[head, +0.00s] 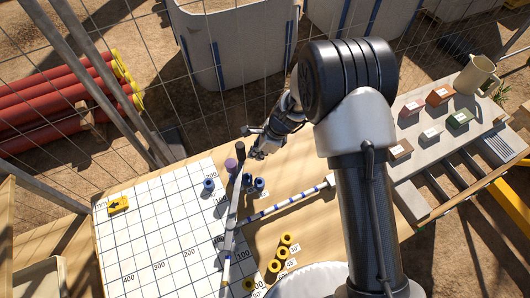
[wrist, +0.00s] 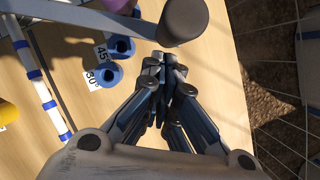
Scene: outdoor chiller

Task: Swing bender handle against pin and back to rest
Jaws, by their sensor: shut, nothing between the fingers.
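The bender handle is a long grey bar (head: 233,205) across the right part of the gridded board, with a dark upright knob (head: 240,151) at its far end. The knob also shows large in the wrist view (wrist: 184,20). A purple-topped post (head: 231,165) stands close to the bar's far end. Blue cylinders stand beside the bar, one at its left (head: 208,185) and two at its right (head: 259,184); the wrist view shows labels 45 and 30 by the right pair (wrist: 120,47). My gripper (head: 258,153) is shut and empty, just right of the knob; I cannot tell whether they touch.
A white rod with blue bands (head: 290,201) lies right of the bar. Several yellow rings (head: 281,252) lie near the front. A yellow arrow tag (head: 118,204) lies on the board's left. A wire fence (head: 150,70) stands behind the table. A side table (head: 440,140) holds small blocks and a jug.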

